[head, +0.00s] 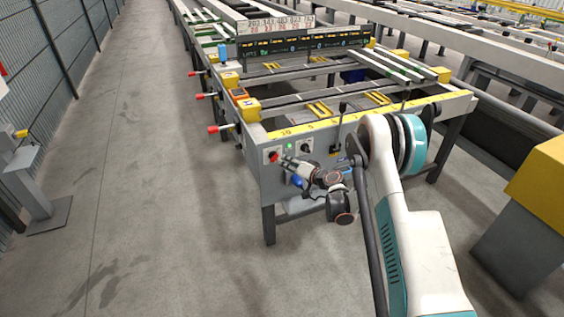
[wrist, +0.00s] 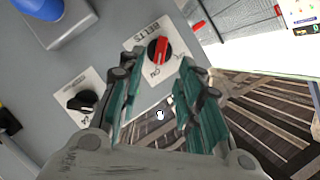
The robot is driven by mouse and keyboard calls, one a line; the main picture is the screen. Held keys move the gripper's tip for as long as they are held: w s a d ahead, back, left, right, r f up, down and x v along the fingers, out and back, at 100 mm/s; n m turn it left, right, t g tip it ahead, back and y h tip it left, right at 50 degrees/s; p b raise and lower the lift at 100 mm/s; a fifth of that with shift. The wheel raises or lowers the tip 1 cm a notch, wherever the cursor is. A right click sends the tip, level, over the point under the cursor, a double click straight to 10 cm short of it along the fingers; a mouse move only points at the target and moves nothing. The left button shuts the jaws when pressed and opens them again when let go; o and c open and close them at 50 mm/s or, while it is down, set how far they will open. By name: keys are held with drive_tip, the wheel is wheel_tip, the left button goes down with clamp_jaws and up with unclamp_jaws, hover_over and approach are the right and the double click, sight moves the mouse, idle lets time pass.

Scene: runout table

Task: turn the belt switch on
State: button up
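The belt switch is a red knob (wrist: 158,50) on a white plate marked BELTS, on the table's grey front panel. In the head view the red switch (head: 272,156) is at the panel's left end. My gripper (wrist: 160,66) is open, with its teal-padded fingers apart and nothing between them. The red knob shows just beyond the gap between the fingertips; I cannot tell whether they touch it. In the head view my gripper (head: 284,161) is right beside the red switch. Which setting the knob points to is not clear.
A black knob (wrist: 82,101) on its own white plate is left of the belt switch in the wrist view. A blue part (wrist: 44,8) is at the top left. Red-tipped levers (head: 213,129) stick out from the table's left side. The aisle at left is clear floor.

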drive_tip(key=v, duration=0.5)
drive_tip(key=shift+s, duration=0.1)
drive_tip(key=shift+r, duration=0.15)
drive_tip(key=s+r+n+g+h, duration=0.1)
drive_tip(key=s+r, duration=0.1)
drive_tip(key=r, duration=0.5)
drive_tip(key=s+r+g+h, duration=0.1)
drive_tip(key=s+r, duration=0.2)
drive_tip(key=r, duration=0.5)
drive_tip(key=s+r+n+g+h, duration=0.1)
drive_tip(key=s+r+h, duration=0.1)
drive_tip(key=s+r, duration=0.85)
drive_tip(key=s+d+g+h, duration=0.1)
drive_tip(key=s+d+h, duration=0.1)
drive_tip(key=s, duration=1.3)
drive_tip(key=s+d+g+h, duration=0.1)
drive_tip(key=s+d, duration=0.3)
drive_tip(key=s, duration=1.2)
drive_tip(key=shift+d+r+n+h, duration=0.4)
drive_tip(key=shift+r+h, duration=0.1)
drive_tip(key=shift+h, duration=0.3)
